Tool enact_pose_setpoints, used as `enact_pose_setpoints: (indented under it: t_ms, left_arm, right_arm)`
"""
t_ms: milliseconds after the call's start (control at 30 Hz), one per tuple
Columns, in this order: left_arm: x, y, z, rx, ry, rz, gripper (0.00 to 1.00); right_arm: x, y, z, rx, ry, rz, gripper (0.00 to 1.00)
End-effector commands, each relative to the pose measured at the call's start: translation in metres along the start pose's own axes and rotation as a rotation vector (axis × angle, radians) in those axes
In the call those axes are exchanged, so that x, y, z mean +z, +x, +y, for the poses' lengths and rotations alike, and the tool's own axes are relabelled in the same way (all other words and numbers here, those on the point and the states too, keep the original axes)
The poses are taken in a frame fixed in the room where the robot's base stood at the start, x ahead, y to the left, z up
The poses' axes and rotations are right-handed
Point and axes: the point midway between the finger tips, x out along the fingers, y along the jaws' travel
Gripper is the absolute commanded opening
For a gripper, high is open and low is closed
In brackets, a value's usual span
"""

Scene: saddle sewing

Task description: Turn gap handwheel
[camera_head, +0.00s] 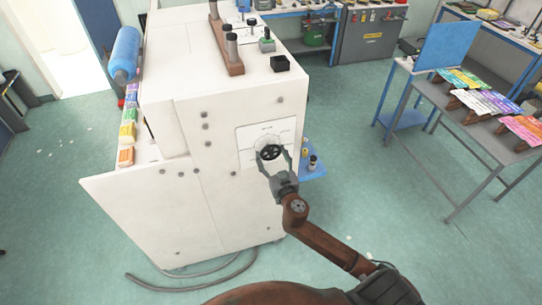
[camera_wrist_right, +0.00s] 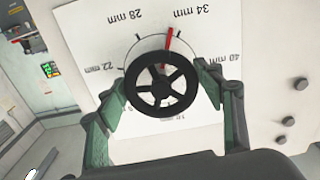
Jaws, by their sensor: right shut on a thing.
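The gap handwheel (camera_head: 270,153) is a small black spoked wheel on a white dial plate (camera_head: 247,136) on the side of the cream machine. My right gripper (camera_head: 272,160) is shut on the handwheel, with its fingers on either side of the rim. In the right wrist view the handwheel (camera_wrist_right: 161,91) sits between the two green-grey fingers. A red pointer (camera_wrist_right: 168,45) lies between the 28 mm and 34 mm marks, nearer 34 mm, on the upside-down scale. The lower part of the dial is partly hidden by the wheel. My left gripper is not in view.
The cream machine (camera_head: 222,210) fills the centre, with a blue roll (camera_head: 124,52) at its left. A cable (camera_head: 190,285) lies on the floor by its base. A grey table (camera_head: 470,130) with coloured cards stands at right. Open green floor lies between.

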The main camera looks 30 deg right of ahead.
Motion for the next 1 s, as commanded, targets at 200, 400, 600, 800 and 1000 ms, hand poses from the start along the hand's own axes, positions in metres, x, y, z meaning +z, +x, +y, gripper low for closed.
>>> enact_pose_setpoints:
  t_ms: [200,400,600,800,1000]
  left_arm:
    - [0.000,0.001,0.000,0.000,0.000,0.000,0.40]
    - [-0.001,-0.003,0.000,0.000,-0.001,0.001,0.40]
    - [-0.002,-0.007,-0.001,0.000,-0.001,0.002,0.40]
    - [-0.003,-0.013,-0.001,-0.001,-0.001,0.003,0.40]
    - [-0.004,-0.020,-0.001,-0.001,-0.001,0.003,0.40]
  right_arm:
    - [0.001,0.000,0.001,0.002,-0.194,-0.002,0.37]
    - [0.000,0.000,0.002,0.001,-0.385,-0.002,0.37]
    - [-0.001,0.000,0.003,0.001,-0.576,-0.003,0.37]
    - [-0.002,0.000,0.004,0.000,-0.768,-0.003,0.37]
    - [-0.003,0.000,0.004,-0.001,-0.958,-0.003,0.37]
